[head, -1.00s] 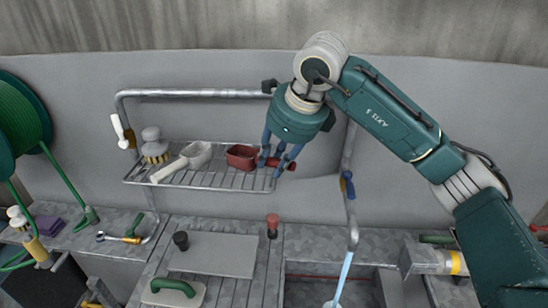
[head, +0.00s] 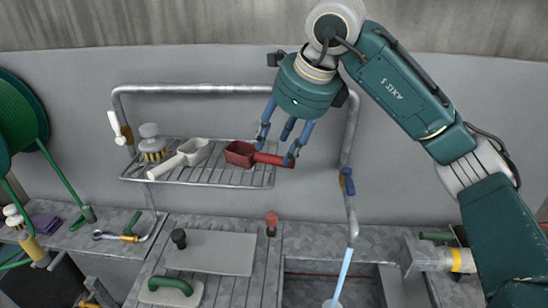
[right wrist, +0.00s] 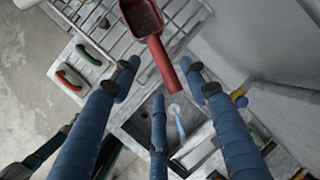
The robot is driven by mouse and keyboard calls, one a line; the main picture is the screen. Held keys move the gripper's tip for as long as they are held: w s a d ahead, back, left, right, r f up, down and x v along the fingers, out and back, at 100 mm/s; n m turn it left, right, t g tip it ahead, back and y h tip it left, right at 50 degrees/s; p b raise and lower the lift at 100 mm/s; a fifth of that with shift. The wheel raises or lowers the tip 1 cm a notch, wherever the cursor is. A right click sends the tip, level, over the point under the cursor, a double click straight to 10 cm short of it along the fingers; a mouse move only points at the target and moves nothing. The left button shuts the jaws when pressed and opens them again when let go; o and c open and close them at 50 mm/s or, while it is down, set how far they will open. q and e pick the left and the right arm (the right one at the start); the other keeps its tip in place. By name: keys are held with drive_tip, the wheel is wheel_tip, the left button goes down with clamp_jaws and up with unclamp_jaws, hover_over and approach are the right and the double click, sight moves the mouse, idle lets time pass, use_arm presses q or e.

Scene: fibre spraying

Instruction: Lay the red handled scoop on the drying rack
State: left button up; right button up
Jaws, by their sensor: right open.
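The red handled scoop (head: 239,153) rests on the wire drying rack (head: 222,184), at its right part. Its handle points right and sticks out past the rack's right end. My right gripper (head: 277,152) is open, with its blue fingers spread just above and around the handle; I cannot tell whether a finger touches it. In the right wrist view the scoop (right wrist: 143,18) lies ahead, its handle end between the open fingers (right wrist: 161,75). My left gripper is not in view.
A white scoop (head: 195,151) and a brush (head: 152,150) share the rack to the left. A pipe frame (head: 352,135) rises close on the right. Below is a counter with a grey board (head: 208,251) and a green-handled float (head: 170,290). The wall stands behind.

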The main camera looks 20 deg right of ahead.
drive_tip(key=v, duration=0.6)
drive_tip(key=shift+s+r+b, duration=0.25)
drive_tip(key=shift+r+b, duration=0.05)
drive_tip(key=shift+b, duration=0.15)
